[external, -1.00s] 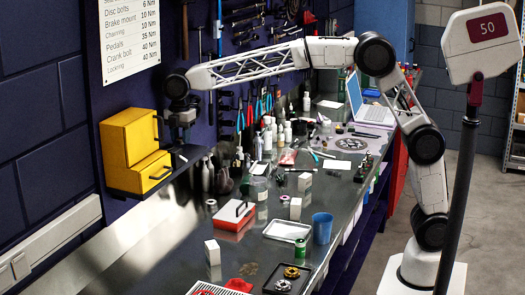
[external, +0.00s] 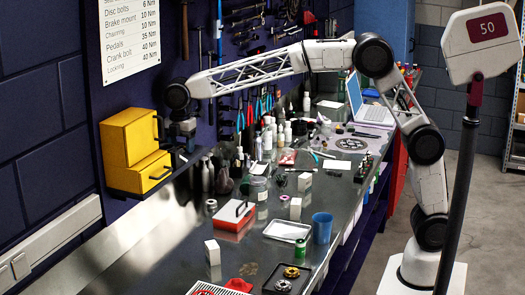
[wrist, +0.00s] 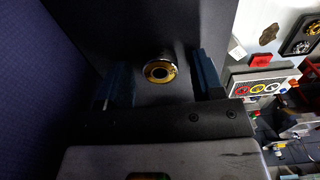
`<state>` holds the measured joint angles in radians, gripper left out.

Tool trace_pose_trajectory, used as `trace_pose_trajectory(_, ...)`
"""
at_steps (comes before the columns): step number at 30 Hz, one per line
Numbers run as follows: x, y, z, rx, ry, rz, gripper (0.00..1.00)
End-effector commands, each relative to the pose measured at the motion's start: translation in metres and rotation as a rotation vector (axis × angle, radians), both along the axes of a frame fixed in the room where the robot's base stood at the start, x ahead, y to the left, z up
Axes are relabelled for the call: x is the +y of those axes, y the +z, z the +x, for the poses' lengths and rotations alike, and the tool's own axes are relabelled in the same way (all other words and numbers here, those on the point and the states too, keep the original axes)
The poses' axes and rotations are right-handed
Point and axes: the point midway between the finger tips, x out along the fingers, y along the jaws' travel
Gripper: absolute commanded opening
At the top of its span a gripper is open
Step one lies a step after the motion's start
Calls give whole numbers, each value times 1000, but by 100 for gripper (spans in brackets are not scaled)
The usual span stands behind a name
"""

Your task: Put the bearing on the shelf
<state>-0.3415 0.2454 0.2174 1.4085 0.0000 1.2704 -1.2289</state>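The bearing (wrist: 160,70) is a gold and silver ring with a dark hole. In the wrist view it shows against a dark flat surface, between my two blue fingers, with a gap on each side. My gripper (wrist: 165,82) is open around it. In the external view my gripper (external: 184,146) points down at the right end of the dark wall shelf (external: 130,192). The bearing cannot be made out in that view. The dark surface in the wrist view appears to be the shelf (wrist: 105,25).
Yellow bins (external: 135,150) stand on the shelf, left of my gripper. Tools hang on the wall behind.

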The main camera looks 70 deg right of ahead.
Motion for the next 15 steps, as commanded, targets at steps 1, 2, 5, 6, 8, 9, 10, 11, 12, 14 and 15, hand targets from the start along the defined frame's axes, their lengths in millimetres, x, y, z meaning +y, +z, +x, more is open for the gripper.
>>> trace_pose_trajectory(1, 0, 0, 0, 0, 0, 0, 61)
trace_pose_trajectory(2, 0, 0, 0, 0, 0, 0, 61)
trace_pose_trajectory(5, 0, 0, 0, 0, 0, 0, 61)
trace_pose_trajectory(6, 0, 0, 0, 0, 0, 0, 61)
trace_pose_trajectory(8, 0, 1, 0, 0, 0, 0, 61)
trace_pose_trajectory(9, 0, 2, 0, 0, 0, 0, 61)
trace_pose_trajectory(10, 0, 3, 0, -1, 0, 0, 61)
trace_pose_trajectory(11, 0, 4, 0, -1, 0, 0, 61)
trace_pose_trajectory(12, 0, 7, 0, -1, 0, 0, 61)
trace_pose_trajectory(14, 0, 11, 0, -2, 0, 1, 61)
trace_pose_trajectory(15, 0, 15, 0, -2, 0, 1, 61)
